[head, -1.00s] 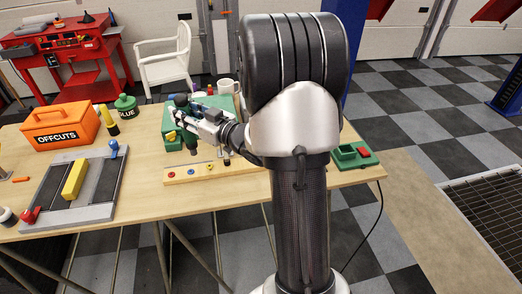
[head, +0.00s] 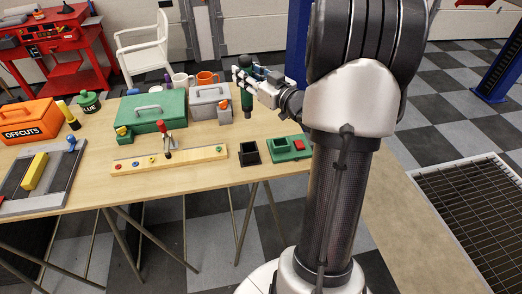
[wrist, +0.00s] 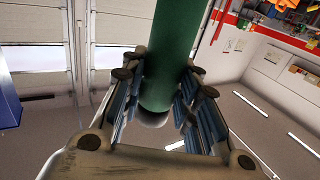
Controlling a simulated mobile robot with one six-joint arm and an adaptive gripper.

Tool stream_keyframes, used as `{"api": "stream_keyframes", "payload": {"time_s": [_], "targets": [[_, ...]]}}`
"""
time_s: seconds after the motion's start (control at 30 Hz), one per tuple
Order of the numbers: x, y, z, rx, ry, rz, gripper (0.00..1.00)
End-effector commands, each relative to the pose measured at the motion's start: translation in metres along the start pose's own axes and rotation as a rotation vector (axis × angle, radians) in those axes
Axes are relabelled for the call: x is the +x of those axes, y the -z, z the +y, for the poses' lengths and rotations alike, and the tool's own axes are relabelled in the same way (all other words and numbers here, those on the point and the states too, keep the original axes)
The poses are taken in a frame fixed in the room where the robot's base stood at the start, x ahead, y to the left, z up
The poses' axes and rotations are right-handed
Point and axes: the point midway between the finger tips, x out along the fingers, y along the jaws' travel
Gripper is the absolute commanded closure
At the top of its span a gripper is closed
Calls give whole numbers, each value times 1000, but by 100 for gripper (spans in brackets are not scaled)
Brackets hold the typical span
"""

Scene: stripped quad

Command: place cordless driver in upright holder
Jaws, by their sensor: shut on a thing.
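The cordless driver (head: 247,101) is green with a dark lower end and hangs roughly upright below my gripper (head: 244,77) in the head view. In the wrist view its green cylindrical body (wrist: 168,55) runs between the two fingers of my gripper (wrist: 160,112), which is shut on it. I cannot tell whether its lower end touches the table. A black, square, open-topped box (head: 250,158), which looks like the upright holder, stands near the table's front edge, in front of the driver. It looks empty.
A green tray (head: 291,156) with a red block sits right of the holder. A wooden strip (head: 200,158) with a red-handled tool (head: 168,141) lies left. Green (head: 150,117) and grey (head: 203,104) toolboxes stand behind.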

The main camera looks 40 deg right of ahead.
Motion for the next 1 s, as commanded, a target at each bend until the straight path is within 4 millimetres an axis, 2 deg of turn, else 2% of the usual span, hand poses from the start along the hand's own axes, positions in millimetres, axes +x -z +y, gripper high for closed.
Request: {"api": "stream_keyframes", "payload": {"time_s": [0.5, 0.63, 0.87, 1.0], "targets": [[0, -126, 0, 5, -2, -1, 100], [0, -146, 0, 2, -1, 1, 100], [0, -160, 1, 0, -1, 1, 100], [0, -181, 0, 2, -1, 0, 100]]}}
